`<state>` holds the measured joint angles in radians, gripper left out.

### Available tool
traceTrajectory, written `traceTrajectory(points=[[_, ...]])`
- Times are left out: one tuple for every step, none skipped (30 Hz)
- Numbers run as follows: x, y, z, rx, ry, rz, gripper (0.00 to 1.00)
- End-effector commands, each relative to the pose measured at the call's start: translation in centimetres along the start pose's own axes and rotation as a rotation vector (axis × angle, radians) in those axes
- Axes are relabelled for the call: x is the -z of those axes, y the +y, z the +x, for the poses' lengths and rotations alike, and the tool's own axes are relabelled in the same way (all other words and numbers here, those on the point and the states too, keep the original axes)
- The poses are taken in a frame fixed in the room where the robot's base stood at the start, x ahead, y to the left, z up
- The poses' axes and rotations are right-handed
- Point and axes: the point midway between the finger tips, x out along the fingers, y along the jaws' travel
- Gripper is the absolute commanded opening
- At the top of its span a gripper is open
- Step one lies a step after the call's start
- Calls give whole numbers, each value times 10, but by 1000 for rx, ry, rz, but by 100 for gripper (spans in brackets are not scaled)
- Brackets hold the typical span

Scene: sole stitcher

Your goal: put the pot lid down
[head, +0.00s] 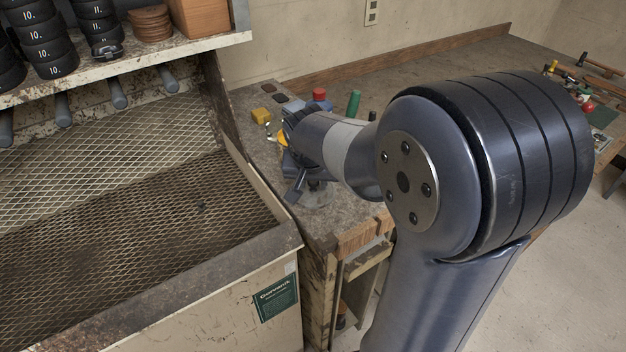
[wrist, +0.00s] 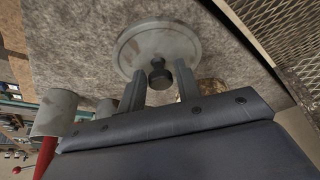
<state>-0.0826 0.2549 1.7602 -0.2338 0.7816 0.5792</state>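The pot lid (wrist: 185,42) is a round, pale grey metal disc with a dark knob (wrist: 158,73), seen in the wrist view against the grey bench top. In the head view the lid (head: 320,198) shows low at the bench's near corner, partly hidden by my gripper (head: 303,188). It looks flat and at bench level. In the wrist view my gripper's two fingers (wrist: 160,80) stand apart on either side of the knob, with a narrow gap visible on each side. The gripper looks open around the knob.
A mesh-floored metal booth (head: 130,210) with a raised side wall stands left of the bench (head: 345,228). A yellow block (head: 262,115), a red-topped item (head: 319,95) and a green item (head: 353,104) stand behind my gripper. The bench's front edge is close to the lid.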

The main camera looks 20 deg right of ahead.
Motion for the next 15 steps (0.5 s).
traceTrajectory(points=[[0,0,0,0,0,0,36],[0,0,0,0,0,0,39],[0,0,0,0,0,0,42],[0,0,0,0,0,0,45],[0,0,0,0,0,0,45],[0,0,0,0,0,0,45],[0,0,0,0,0,0,45],[0,0,0,0,0,0,45],[0,0,0,0,0,0,45],[0,0,0,0,0,0,45],[0,0,-1,0,0,0,45],[1,0,-2,0,0,0,45],[1,0,-3,0,0,0,45],[2,0,-4,0,0,0,45],[2,0,-7,1,1,0,45]])
